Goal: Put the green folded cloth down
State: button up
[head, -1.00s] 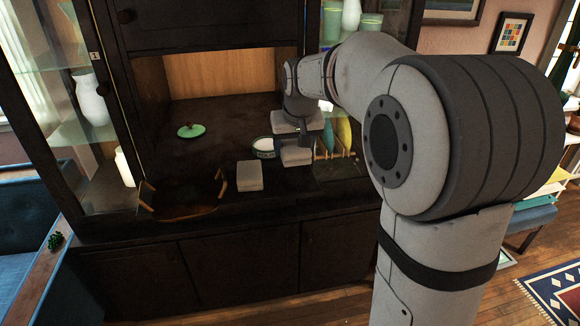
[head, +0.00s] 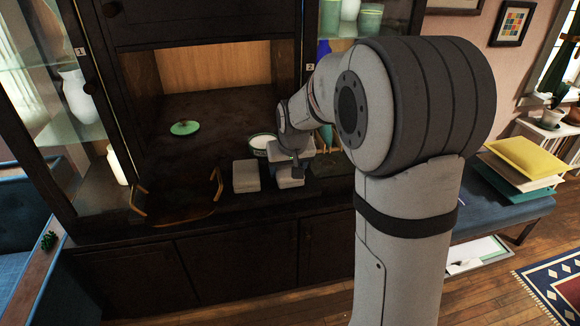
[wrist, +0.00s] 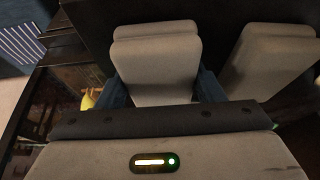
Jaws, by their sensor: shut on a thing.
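No green folded cloth shows; the folded thing at my gripper looks grey. My gripper (head: 296,165) is low over the front of the cabinet counter, pointing down. It is shut on the grey folded cloth (head: 290,180). In the wrist view this cloth (wrist: 155,60) sits between the two blue fingers of my gripper (wrist: 162,90). A second grey folded cloth (head: 246,177) lies just left of it on the counter; it also shows at the right of the wrist view (wrist: 268,62). I cannot tell whether the held cloth touches the counter.
A white bowl with a green rim (head: 262,142) stands close behind the cloths. A rack with upright plates (head: 326,142) is close on the right, partly hidden by my arm. A dark tray with wooden handles (head: 178,205) is at left. A green lid (head: 184,128) lies farther back.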

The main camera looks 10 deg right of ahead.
jog(key=shift+s, duration=0.1)
jog(key=shift+f+b, duration=0.3)
jog(key=o, duration=0.6)
jog(key=shift+r, duration=0.1)
jog(key=o, duration=0.3)
jog(key=shift+o, duration=0.2)
jog(key=shift+s, duration=0.1)
